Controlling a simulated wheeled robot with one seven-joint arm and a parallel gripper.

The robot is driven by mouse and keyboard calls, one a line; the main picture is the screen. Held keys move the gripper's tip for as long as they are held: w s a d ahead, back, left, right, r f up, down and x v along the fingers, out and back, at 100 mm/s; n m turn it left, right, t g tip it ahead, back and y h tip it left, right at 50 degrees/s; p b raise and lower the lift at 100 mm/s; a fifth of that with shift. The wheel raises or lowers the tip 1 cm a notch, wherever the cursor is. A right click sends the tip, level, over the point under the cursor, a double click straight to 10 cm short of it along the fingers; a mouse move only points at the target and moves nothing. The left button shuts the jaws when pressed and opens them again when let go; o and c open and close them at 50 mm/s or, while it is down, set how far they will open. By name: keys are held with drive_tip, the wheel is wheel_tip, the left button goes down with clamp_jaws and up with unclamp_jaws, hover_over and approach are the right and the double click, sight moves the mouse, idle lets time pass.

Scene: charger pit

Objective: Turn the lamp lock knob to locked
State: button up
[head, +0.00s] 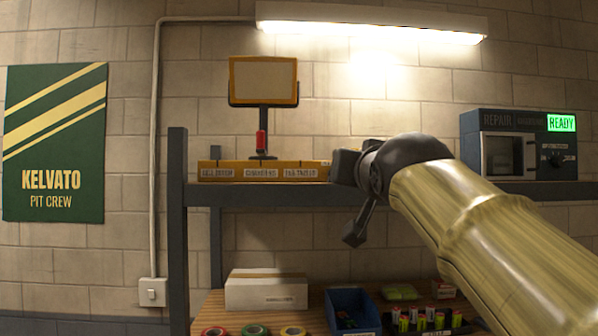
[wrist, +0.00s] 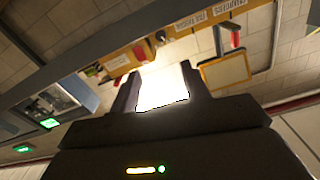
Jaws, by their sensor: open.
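The lamp (head: 263,80), a yellow-framed panel on a dark stand, stands on the shelf left of my arm. It is upright and its panel looks unlit. A red knob (head: 262,141) sits on its stand below the panel, its long side upright. In the wrist view the lamp (wrist: 226,72) and red knob (wrist: 235,36) appear turned over, right of my fingers. My gripper (wrist: 162,90) is open, with a bright white patch between its fingers. In the head view my gripper (head: 346,168) is right of the lamp, apart from it, its fingers partly hidden.
Labelled yellow bins (head: 262,172) stand along the shelf (head: 250,194) at the lamp's foot. A repair cabinet (head: 518,140) with a green READY sign is at the right. A white box (head: 266,290), tape rolls and a blue bin (head: 352,312) are on the bench below.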

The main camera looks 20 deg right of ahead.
drive_tip(key=p+x, duration=1.7)
drive_tip(key=p, duration=0.1)
drive_tip(key=shift+w+f+p, duration=0.1)
drive_tip(key=shift+p, duration=0.3)
drive_tip(key=shift+a, duration=0.1)
